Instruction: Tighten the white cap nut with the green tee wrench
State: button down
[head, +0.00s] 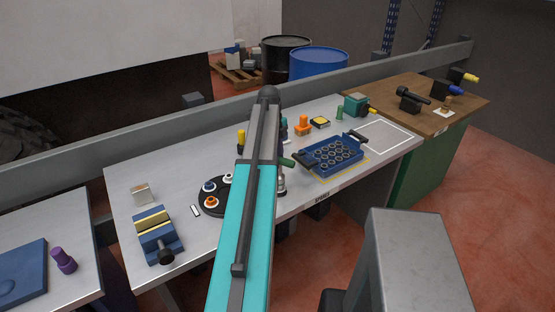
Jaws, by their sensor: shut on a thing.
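A green tee wrench (287,162) shows as a green bar end just right of my forearm. My gripper (282,153) is mostly hidden behind that forearm and is shut on the wrench. A grey metal part (281,184) below the bar looks like the wrench's lower end; its tip is not clear. The white cap nut (228,178) appears on the dark round plate (222,194), left of my forearm and of the wrench. The plate also carries a blue nut (209,186) and an orange nut (211,202); its right part is hidden.
A blue vise (157,235) stands at the bench's left front. A blue tray (333,155) with several round pockets sits on the right. Orange (304,125) and yellow (241,137) pieces stand farther back. Bare bench (180,165) lies behind the plate.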

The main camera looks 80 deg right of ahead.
jog(key=shift+f+b, duration=0.3)
jog(key=shift+f, duration=0.4)
dwell(0.4)
jog(key=c, duration=2.3)
grip_release()
grip_shut()
jog(key=shift+m, duration=0.3)
jog(key=shift+d+m, duration=0.1)
jog(key=shift+m, duration=0.7)
